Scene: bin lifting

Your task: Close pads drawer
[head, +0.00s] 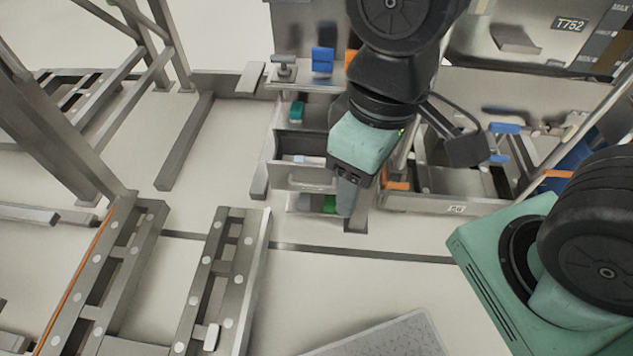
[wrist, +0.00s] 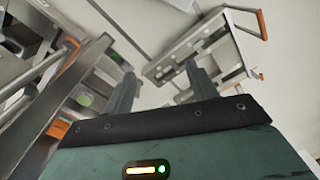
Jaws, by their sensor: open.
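A metal drawer unit (head: 268,150) stands at the centre of the head view, with stacked compartments. The upper one holds a teal item (head: 296,110). A middle drawer (head: 303,179) sticks out towards me. The lowest compartment holds a green item (head: 329,204) and a greyish one. I cannot tell which drawer is the pads drawer. My gripper (head: 347,203) points down in front of the unit's right side and partly covers it. In the wrist view my gripper (wrist: 161,76) has its two fingers apart with nothing between them; the drawers show at the left, with a green item (wrist: 85,100).
A blue item (head: 322,60) and a small metal fixture (head: 285,67) are on top of the unit. A metal frame with an orange handle (head: 397,185) stands to the right. Metal rails (head: 228,270) lie front left.

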